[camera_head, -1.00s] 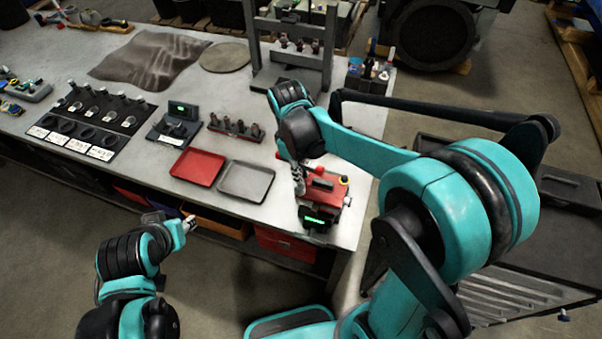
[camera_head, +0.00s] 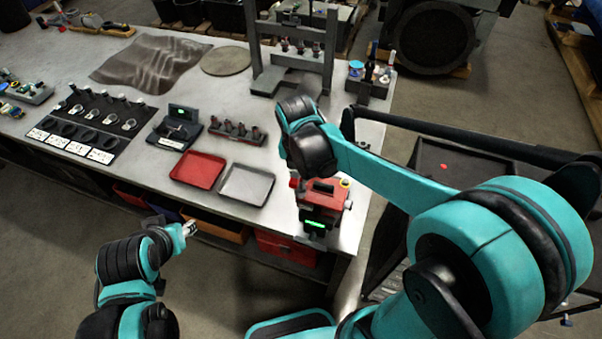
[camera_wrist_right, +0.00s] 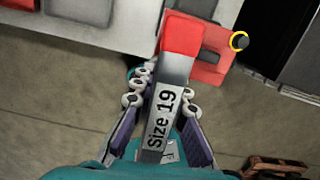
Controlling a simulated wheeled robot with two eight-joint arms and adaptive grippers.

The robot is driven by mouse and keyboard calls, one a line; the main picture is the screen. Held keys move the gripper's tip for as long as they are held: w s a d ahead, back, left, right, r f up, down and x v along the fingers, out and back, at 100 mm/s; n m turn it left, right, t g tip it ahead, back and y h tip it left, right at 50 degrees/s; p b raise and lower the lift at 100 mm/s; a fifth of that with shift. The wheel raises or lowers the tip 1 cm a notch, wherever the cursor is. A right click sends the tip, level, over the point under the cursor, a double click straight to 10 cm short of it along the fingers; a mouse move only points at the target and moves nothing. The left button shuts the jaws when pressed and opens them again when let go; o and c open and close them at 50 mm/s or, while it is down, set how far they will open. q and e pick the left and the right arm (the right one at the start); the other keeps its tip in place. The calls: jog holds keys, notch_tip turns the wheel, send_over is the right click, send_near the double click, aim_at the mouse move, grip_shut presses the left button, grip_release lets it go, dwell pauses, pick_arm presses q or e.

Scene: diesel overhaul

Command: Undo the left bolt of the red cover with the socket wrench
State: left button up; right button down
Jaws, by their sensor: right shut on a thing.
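My right gripper (camera_wrist_right: 163,88) is shut on the socket wrench (camera_wrist_right: 172,75), a grey bar marked "Size 19" with a red end. In the right wrist view, the wrench's red end overlaps the left part of the red cover (camera_wrist_right: 212,70); I cannot tell whether it touches. A yellow ring around a dark bolt shows at the cover's right end. In the head view the red cover (camera_head: 325,193) tops a unit with a green display at the bench's front right. The left bolt is hidden. My left gripper (camera_head: 188,229) is in front of the bench, its jaw state unclear.
A red tray (camera_head: 197,169) and a grey tray (camera_head: 246,183) lie left of the unit. A rack of sockets (camera_head: 238,132) stands behind them. A grey press frame (camera_head: 292,50) and a box of bottles (camera_head: 369,80) stand at the back right.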

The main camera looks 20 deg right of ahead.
jog(key=n, duration=0.2)
jog(key=shift+n, duration=0.3)
